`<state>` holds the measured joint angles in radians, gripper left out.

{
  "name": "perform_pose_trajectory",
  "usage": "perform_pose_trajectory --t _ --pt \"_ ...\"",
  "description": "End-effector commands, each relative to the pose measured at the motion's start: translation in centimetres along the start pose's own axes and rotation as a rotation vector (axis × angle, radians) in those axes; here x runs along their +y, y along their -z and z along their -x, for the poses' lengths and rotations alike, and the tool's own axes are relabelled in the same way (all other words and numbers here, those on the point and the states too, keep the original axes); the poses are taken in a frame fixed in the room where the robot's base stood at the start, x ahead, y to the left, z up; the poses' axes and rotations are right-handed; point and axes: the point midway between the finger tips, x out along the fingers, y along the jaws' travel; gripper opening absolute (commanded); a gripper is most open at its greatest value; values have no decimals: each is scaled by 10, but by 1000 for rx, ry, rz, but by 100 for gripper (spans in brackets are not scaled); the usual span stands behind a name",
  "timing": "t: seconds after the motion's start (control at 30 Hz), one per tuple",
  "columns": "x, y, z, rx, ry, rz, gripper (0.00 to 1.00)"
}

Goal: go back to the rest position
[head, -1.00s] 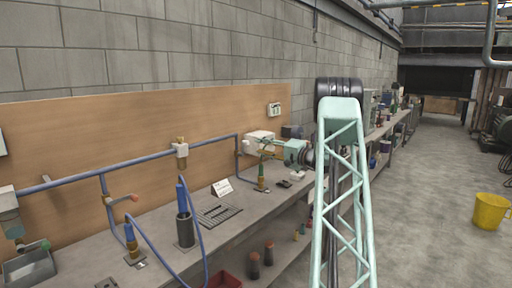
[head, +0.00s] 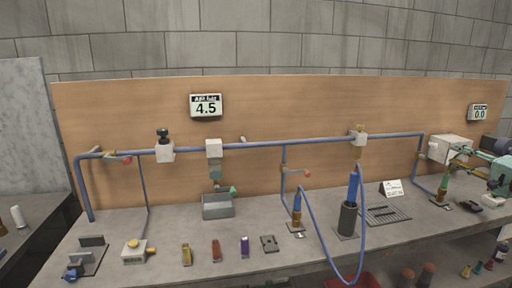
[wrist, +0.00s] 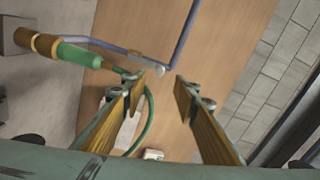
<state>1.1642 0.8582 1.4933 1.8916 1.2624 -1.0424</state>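My gripper (wrist: 161,82) is open in the wrist view, its two brass-coloured fingers apart with nothing held between them. In the head view it shows at the right edge (head: 456,160), beside a white box (head: 448,148) on the board and above the bench. A green fitting with a brass collar (wrist: 82,54) lies to the left of the fingers in the wrist view. A thin green hose (wrist: 149,122) curves behind the fingers. Most of my arm is outside the head view.
The bench (head: 210,264) runs under a wooden board (head: 300,105) with a blue pipe (head: 310,143). On it are a grey tray (head: 217,207), a dark cylinder (head: 347,220) with a blue tool, and a hose loop. A meter (head: 206,105) reads 4.5; another (head: 479,113) reads 0.0.

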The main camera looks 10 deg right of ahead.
Motion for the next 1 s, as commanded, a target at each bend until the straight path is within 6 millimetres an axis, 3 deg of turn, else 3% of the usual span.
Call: perform_pose_trajectory --t 0.17,0.37,0.7,1.0 --pt "-6 -10 -6 -17 -4 0 28" --pt "-30 -48 -24 -79 -23 1 28" --pt "-93 -167 -60 -269 -89 8 28" --pt "-145 -278 -72 -435 -160 28 28"
